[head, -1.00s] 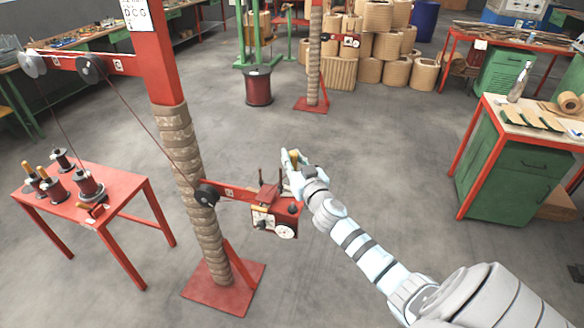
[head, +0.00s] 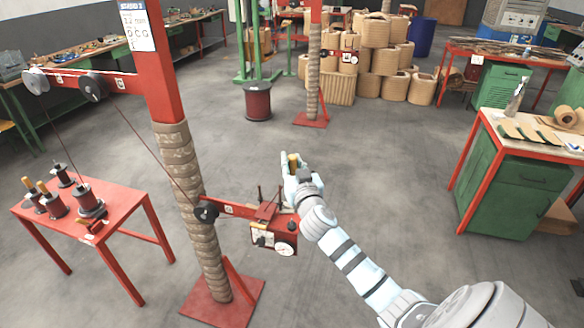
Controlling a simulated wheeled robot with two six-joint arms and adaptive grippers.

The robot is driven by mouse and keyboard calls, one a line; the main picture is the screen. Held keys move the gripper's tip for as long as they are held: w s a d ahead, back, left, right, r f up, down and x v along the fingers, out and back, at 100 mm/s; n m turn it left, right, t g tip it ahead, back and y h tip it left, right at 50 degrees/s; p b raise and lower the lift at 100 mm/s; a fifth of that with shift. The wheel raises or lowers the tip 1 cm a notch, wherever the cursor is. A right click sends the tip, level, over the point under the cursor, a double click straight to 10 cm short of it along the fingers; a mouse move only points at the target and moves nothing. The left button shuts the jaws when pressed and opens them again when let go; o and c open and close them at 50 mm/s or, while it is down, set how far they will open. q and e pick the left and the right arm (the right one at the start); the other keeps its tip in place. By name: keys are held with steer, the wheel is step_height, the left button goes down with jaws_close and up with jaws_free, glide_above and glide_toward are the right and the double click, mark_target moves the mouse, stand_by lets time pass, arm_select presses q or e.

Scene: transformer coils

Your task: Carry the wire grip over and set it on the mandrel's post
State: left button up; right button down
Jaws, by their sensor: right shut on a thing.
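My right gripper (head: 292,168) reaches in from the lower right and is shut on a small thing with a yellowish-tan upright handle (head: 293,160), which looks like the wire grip. The fingers hide most of it. It is held in the air, just above and to the right of a red box with a dial (head: 275,238), which is fixed to an arm on the wrapped column. Thin upright rods stand on this box. I cannot tell which thing is the mandrel or its post. My left gripper is not in view.
The wrapped column (head: 194,215) stands on a red base plate at left centre. A red table (head: 120,190) at left bears spools and wooden-handled tools. A green-sided bench (head: 505,185) stands at right. Coils (head: 385,60) are stacked at the back. The middle floor is open.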

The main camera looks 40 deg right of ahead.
steer(key=m+g+h+b, duration=0.4)
steer(key=b, duration=0.1)
steer(key=f+m+g+h+b, duration=0.1)
steer(key=m+h+b, duration=0.1)
steer(key=h+b, duration=0.1)
steer(key=shift+w+a+g, duration=0.1)
steer(key=shift+a+g, duration=0.05)
steer(key=shift+g, duration=0.25)
steer(key=shift+r+b, duration=0.1)
steer(key=shift+b, duration=0.2)
steer(key=shift+r, duration=0.2)
